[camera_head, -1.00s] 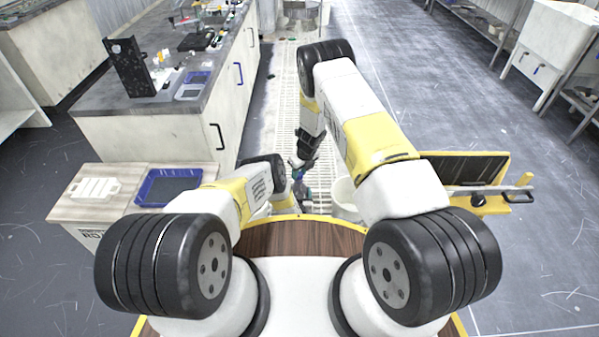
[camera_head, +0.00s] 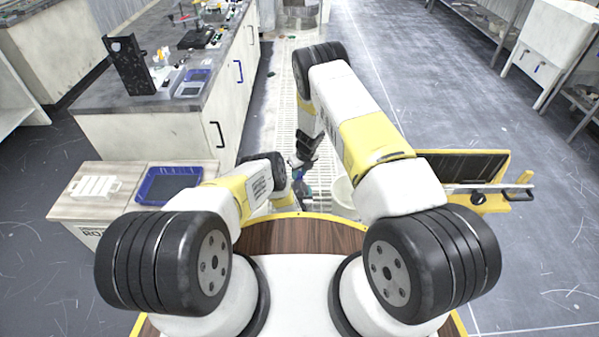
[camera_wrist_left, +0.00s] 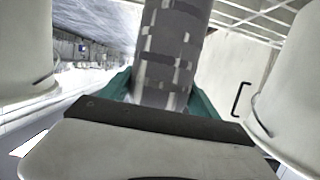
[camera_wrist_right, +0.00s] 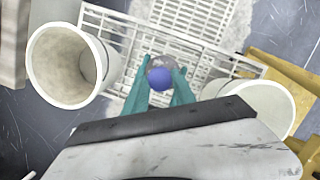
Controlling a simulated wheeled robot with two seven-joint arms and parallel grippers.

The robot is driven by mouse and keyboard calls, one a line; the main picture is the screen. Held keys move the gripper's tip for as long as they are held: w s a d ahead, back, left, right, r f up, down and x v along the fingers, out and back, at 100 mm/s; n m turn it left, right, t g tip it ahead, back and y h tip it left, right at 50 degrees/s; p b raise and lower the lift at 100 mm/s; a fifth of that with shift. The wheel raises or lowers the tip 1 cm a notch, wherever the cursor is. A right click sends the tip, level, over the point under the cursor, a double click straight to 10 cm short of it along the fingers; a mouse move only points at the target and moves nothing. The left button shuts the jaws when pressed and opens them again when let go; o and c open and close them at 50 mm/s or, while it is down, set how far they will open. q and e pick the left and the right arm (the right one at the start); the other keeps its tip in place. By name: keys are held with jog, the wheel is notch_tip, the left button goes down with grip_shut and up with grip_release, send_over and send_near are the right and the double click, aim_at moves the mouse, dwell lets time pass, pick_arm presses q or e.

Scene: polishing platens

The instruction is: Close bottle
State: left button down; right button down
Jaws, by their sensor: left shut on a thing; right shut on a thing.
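In the right wrist view my right gripper (camera_wrist_right: 160,88) has its teal fingers closed on a blue cap (camera_wrist_right: 160,78). A pale, round part shows just behind the cap. In the left wrist view my left gripper (camera_wrist_left: 160,95) has its teal fingers on either side of a grey bottle (camera_wrist_left: 172,50) with pale printed marks. The bottle's ends are out of that view. In the head view the right gripper (camera_head: 305,158) is just above the left gripper (camera_head: 302,190), in front of my base. The bottle is small and mostly hidden there, so the cap's seating cannot be told.
White buckets (camera_wrist_right: 72,65) (camera_wrist_right: 265,100) stand on both sides of the grippers in the right wrist view. A white slatted grate (camera_wrist_right: 190,25) lies below. A bench (camera_head: 165,110) and a wooden-topped cabinet (camera_head: 100,200) with a blue tray (camera_head: 168,203) stand at left.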

jog(key=m, duration=0.2)
jog(key=m+h, duration=0.1)
jog(key=shift+s+a+f+m, duration=0.1)
jog(key=shift+s+a+m, duration=0.1)
jog(key=shift+a+m, duration=0.15)
jog(key=m+h, duration=0.1)
jog(key=m, duration=0.4)
jog(key=shift+w+d, duration=0.1)
jog(key=c, duration=1)
grip_release()
jog(key=shift+c, duration=0.2)
jog(key=shift+r+t, duration=0.2)
jog(key=shift+t, duration=0.1)
jog(key=shift+r, duration=2.15)
